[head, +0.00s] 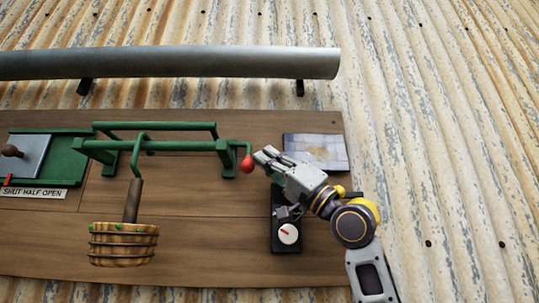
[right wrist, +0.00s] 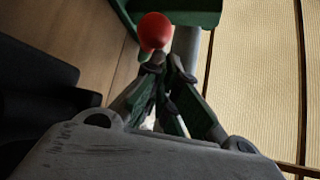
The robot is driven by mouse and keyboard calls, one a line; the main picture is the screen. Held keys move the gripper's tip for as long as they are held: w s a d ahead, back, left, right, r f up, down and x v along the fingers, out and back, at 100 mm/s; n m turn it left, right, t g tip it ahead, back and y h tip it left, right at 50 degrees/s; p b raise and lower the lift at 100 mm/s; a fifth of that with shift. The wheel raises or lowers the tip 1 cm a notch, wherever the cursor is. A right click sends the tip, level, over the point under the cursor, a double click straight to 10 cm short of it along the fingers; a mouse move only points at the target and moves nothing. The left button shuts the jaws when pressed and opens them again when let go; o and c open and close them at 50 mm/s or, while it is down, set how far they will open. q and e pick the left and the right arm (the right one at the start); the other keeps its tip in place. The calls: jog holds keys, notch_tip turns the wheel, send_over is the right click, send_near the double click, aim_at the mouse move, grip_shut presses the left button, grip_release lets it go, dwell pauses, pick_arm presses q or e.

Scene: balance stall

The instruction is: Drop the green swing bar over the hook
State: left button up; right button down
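The green swing bar (head: 155,126) belongs to a green frame on the wooden board. A green rod at the frame's right end bends down to a red ball knob (head: 247,164). The knob also shows in the right wrist view (right wrist: 155,31), just beyond the fingertips. My right gripper (head: 264,155) is beside the knob, to its right; in the right wrist view its fingertips (right wrist: 168,68) lie close together with a narrow gap. I cannot tell if they touch the knob. A green hook (head: 139,145) hangs near the frame's middle, above a basket. My left gripper is not in view.
A wooden basket (head: 124,244) hangs below the frame. A grey pipe (head: 200,62) runs above the board. A dark box with a white dial (head: 289,233) sits below my right gripper, and a plate (head: 316,147) behind it. A "shut half open" slider (head: 25,158) is at left.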

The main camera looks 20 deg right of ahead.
jog(key=shift+w+a+f+g, duration=0.15)
jog(key=shift+f+g, duration=0.15)
jog(key=shift+f, duration=0.1)
dwell(0.4)
jog(key=v, duration=1.2)
jog(key=shift+r, duration=0.15)
dwell(0.9)
